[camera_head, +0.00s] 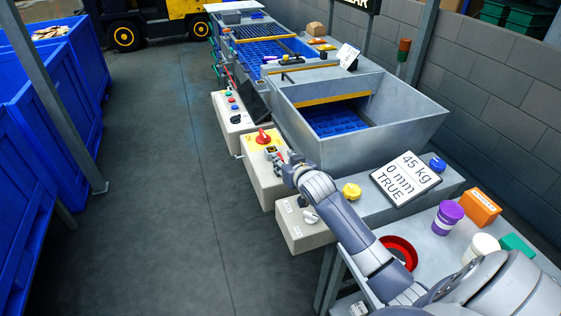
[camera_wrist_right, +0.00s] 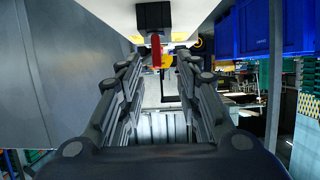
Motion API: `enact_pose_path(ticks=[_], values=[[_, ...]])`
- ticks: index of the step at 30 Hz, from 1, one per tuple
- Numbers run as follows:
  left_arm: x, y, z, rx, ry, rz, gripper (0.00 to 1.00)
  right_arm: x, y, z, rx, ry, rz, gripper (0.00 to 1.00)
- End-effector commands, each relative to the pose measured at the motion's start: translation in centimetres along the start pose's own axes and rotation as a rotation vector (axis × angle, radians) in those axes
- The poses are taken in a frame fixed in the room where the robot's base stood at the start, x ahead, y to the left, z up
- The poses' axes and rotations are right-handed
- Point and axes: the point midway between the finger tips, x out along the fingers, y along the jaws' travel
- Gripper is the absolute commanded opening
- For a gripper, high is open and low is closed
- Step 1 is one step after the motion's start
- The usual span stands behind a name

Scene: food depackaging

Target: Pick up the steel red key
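My right gripper (camera_head: 284,164) reaches the front of a beige control box (camera_head: 267,183) with a yellow plate and red rotary handle (camera_head: 263,137) on top. In the right wrist view its two fingers (camera_wrist_right: 158,58) are spread apart with nothing clamped between them. A slim upright red piece (camera_wrist_right: 156,46) shows just ahead, between the fingertips, with yellow beside it. I cannot tell whether this is the steel red key or the red handle. In the head view the gripper and small dark fittings hide any key. My left gripper is in neither view.
A grey hopper (camera_head: 345,150) rises to the right. A weight display (camera_head: 405,178) and a yellow knob (camera_head: 351,191) lie near my forearm. The floor at left is clear.

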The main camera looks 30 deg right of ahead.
Motion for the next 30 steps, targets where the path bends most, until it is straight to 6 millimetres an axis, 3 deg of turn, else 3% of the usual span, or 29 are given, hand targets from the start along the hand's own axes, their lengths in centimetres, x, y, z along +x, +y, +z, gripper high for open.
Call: enact_pose_path(ticks=[15,26,27,30], values=[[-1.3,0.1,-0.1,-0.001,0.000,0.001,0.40,4.6,0.3,0.4,0.000,-0.003,0.000,0.32],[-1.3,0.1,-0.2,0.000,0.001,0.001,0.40,5.2,0.3,0.5,-0.001,-0.002,-0.001,0.32],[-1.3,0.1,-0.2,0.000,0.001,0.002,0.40,5.2,0.3,0.5,-0.001,-0.002,-0.001,0.29],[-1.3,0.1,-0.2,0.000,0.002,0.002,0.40,5.2,0.3,0.5,-0.001,-0.002,0.000,0.07]])
